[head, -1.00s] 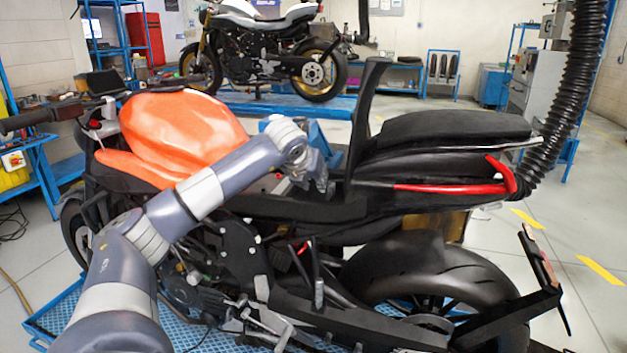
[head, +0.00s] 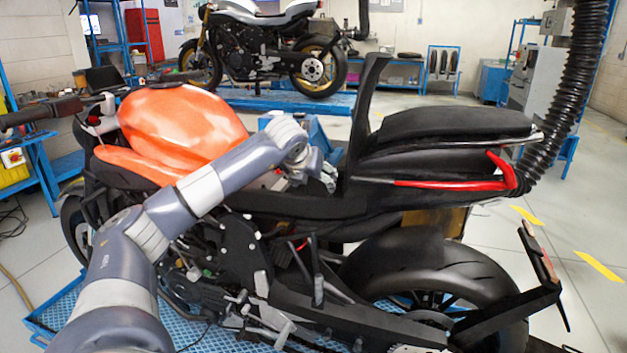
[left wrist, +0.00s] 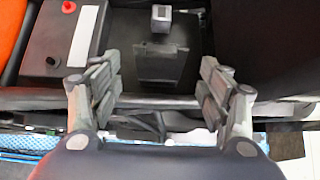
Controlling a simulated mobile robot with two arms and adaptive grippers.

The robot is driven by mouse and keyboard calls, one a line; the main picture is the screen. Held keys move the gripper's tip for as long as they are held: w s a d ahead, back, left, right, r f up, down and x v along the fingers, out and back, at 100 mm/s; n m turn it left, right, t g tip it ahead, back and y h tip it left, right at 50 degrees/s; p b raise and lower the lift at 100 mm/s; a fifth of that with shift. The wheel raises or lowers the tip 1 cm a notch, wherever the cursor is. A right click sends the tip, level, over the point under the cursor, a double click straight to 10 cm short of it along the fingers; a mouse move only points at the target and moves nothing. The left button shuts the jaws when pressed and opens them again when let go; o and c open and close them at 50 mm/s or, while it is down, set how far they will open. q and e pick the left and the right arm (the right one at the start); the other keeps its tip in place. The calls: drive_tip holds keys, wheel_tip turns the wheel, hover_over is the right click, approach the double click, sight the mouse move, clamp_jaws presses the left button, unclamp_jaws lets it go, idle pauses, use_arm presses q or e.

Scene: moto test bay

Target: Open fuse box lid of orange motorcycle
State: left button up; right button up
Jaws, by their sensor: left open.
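The orange motorcycle (head: 185,125) stands side-on in the head view, with a black panel (head: 368,105) standing upright ahead of the tail. My left gripper (head: 327,175) is over the open bay between tank and tail, partly hidden there. In the left wrist view my left gripper (left wrist: 160,92) is open, its fingers spread apart and empty. A black box that looks like the fuse box (left wrist: 165,62) lies beyond and between the fingertips. I cannot tell its lid from its body or whether they touch. My right gripper is not in view.
In the wrist view a black battery-like block (left wrist: 75,42) with a white label and red cap lies left of the box. A small grey-topped block (left wrist: 161,18) is beyond it. A frame bar (left wrist: 155,102) crosses below the box. A black hose (head: 570,95) hangs at right.

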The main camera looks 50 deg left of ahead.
use_arm(q)
drive_tip(key=v, duration=1.2)
